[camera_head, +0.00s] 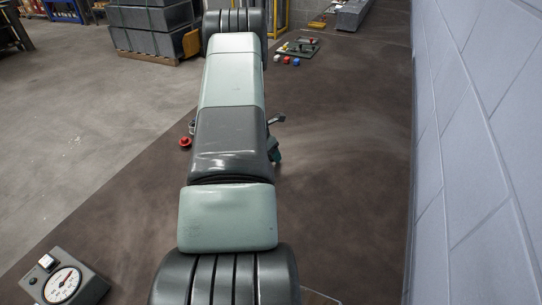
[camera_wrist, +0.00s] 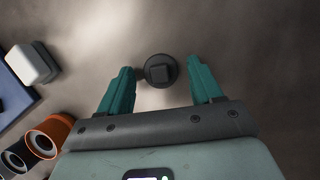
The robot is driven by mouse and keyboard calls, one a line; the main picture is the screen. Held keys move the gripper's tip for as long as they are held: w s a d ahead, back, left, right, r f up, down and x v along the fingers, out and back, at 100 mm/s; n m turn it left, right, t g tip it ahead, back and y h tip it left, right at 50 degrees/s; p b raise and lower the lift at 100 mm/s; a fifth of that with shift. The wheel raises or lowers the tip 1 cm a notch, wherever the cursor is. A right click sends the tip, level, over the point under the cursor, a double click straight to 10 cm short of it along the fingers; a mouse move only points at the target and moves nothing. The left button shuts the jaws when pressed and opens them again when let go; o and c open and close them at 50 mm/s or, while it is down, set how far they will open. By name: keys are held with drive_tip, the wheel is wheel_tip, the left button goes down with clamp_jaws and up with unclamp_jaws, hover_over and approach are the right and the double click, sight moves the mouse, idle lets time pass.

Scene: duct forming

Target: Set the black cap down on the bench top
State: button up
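The black cap (camera_wrist: 160,71), round with a raised square middle, shows in the wrist view between the fingertips of my gripper (camera_wrist: 159,68). The two teal fingers stand apart, with a visible gap on each side of the cap, so neither appears to touch it. The cap appears to sit on the bench top (camera_wrist: 255,60), with a soft shadow beside it. In the head view my arm hides the cap and most of my gripper (camera_head: 275,150); a teal finger shows at the arm's right side above the brown bench top (camera_head: 345,170).
In the wrist view, a white block (camera_wrist: 34,62), a blue piece (camera_wrist: 14,98), an orange ring (camera_wrist: 52,132) and a black ring (camera_wrist: 14,160) lie left. In the head view, a gauge box (camera_head: 62,284) stands front left, a wall (camera_head: 480,150) right. The bench's right side is clear.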

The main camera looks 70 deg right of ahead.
drive_tip(key=c, duration=1)
